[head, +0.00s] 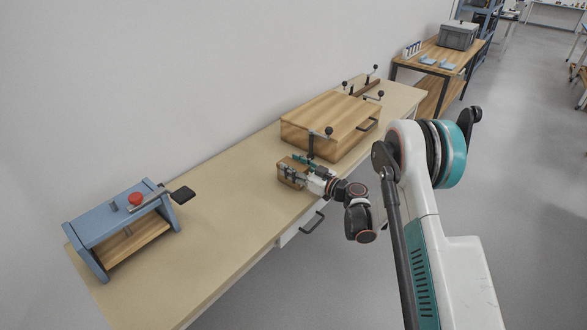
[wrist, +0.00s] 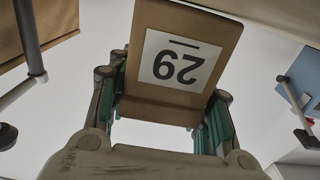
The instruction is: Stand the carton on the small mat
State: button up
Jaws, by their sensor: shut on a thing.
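The carton is a brown block in the head view (head: 287,183), beside the large wooden box. In the wrist view the carton (wrist: 222,32) fills the upper middle and has a white label reading 29, upside down in the picture. My gripper (head: 297,172) is shut on the carton, with teal-padded fingers on either side of it; it also shows in the wrist view (wrist: 165,105). I cannot tell whether the carton touches the table. I cannot make out the small mat in either view.
A large wooden box (head: 325,120) with dark handles stands on the long table (head: 215,210), just behind the carton. A blue frame with a red knob (head: 134,198) and a black paddle stands at the left end. The tabletop between them is clear. A drawer handle (head: 312,223) sticks out in front.

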jog(key=shift+f, duration=0.1)
jog(key=o, duration=1.2)
